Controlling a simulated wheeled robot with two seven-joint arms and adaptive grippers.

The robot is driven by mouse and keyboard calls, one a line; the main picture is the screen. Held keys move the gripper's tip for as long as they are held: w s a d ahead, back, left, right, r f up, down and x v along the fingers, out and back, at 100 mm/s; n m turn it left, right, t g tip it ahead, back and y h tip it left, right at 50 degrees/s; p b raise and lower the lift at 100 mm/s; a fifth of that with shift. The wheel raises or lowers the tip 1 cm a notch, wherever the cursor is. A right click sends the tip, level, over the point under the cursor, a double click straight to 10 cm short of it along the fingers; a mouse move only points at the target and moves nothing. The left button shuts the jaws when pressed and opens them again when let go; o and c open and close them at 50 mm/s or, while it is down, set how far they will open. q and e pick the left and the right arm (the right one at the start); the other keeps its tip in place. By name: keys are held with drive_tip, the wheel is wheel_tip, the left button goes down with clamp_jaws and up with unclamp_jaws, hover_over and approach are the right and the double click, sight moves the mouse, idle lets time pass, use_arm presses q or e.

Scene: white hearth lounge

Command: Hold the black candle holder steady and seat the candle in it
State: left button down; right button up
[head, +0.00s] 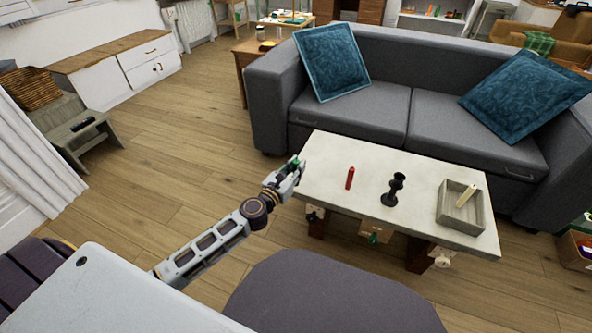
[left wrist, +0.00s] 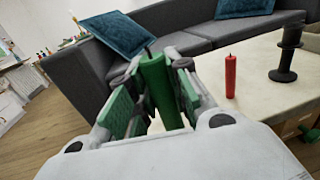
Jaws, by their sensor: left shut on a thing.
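My left gripper (head: 291,172) is at the left end of the low table. In the left wrist view, the gripper (left wrist: 155,72) is shut on a green candle (left wrist: 157,88) with a dark wick, held nearly upright between the green finger pads. The black candle holder (head: 393,190) stands on the table right of the gripper, with no candle in its top. It also shows in the left wrist view (left wrist: 287,52). A red candle (head: 350,178) stands between gripper and holder, also in the left wrist view (left wrist: 230,76). My right gripper is not in view.
A pale stone-topped table (head: 330,153) bears these things. A square grey tray (head: 462,221) with a cream candle (head: 466,196) leaning in it is at the right. A grey sofa (head: 365,104) stands close behind. Table top between red candle and holder is clear.

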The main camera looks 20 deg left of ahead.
use_arm(q)
drive_tip(key=shift+w+a+r+m+h, duration=0.15)
drive_tip(key=shift+w+r+m+h, duration=0.3)
drive_tip(key=shift+h, duration=0.25)
drive_tip(key=shift+w+d+r+m+g+h+b, duration=0.3)
drive_tip(key=shift+w+d+m+g+h+b, duration=0.1)
drive_tip(key=shift+m+h, duration=0.35)
drive_tip(key=shift+w+d+r+g+h, duration=0.2)
drive_tip(key=shift+d+r+g+h, duration=0.1)
drive_tip(key=shift+d+h, duration=0.3)
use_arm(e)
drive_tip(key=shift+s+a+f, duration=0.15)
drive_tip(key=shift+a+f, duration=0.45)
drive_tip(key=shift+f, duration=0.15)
use_arm(q)
drive_tip(key=shift+r, duration=0.1)
drive_tip(key=shift+w+d+r+m+h, duration=0.2)
drive_tip(key=shift+d+r+m+h, duration=0.05)
drive_tip(key=shift+d+m, duration=0.15)
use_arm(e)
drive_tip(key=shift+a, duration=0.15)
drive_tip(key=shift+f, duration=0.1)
